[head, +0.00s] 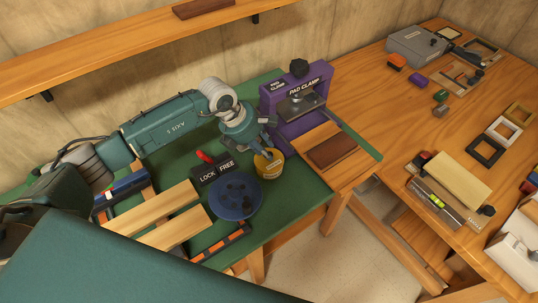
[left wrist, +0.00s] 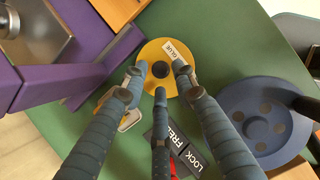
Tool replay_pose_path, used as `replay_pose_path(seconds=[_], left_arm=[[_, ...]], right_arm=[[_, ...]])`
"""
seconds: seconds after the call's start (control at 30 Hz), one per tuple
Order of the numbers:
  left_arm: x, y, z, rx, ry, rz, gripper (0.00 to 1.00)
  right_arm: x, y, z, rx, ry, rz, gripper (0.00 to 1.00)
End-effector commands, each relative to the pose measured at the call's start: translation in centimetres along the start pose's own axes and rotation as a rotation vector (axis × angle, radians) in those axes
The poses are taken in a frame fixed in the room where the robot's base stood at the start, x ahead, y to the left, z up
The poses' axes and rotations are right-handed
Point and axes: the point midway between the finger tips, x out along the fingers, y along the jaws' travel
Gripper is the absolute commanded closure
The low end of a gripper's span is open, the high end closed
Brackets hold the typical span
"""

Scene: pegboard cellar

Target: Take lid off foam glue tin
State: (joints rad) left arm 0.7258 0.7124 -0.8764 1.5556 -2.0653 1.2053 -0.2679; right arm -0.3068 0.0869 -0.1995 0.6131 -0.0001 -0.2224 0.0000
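The foam glue tin (head: 270,165) is a round yellow tin on the green bench mat. In the left wrist view its yellow top (left wrist: 150,50) has a dark round knob (left wrist: 161,70) and a white label reading "GLUE". My left gripper (head: 265,147) is just above the tin in the head view. In the left wrist view my left gripper (left wrist: 160,75) has its three fingers spread around the knob, with visible gaps. Nothing shows between them but the knob below; whether any fingertip touches the lid is unclear. My right gripper is not in view.
A blue round dish (head: 236,194) with dark spots stands close beside the tin. A black "LOCK FREE" block (head: 215,172) with a red lever is behind-left. The purple pad clamp (head: 272,110) stands behind the tin. Wooden strips (head: 160,212) lie at the left.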

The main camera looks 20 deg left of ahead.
Motion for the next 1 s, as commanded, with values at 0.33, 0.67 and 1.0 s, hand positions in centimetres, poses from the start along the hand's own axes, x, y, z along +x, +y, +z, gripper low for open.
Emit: replay_pose_path(seconds=[0.33, 0.67, 1.0], left_arm=[[2.6, 0.0, 0.0, 0.000, 0.000, 0.001, 0.72], [2.5, 0.0, 0.0, 0.000, -0.001, 0.001, 1.00], [2.4, 0.0, 0.1, 0.000, -0.002, 0.001, 1.00]], right_arm=[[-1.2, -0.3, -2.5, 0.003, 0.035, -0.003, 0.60], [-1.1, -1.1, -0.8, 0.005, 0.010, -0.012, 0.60], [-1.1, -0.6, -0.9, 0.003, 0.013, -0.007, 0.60]])
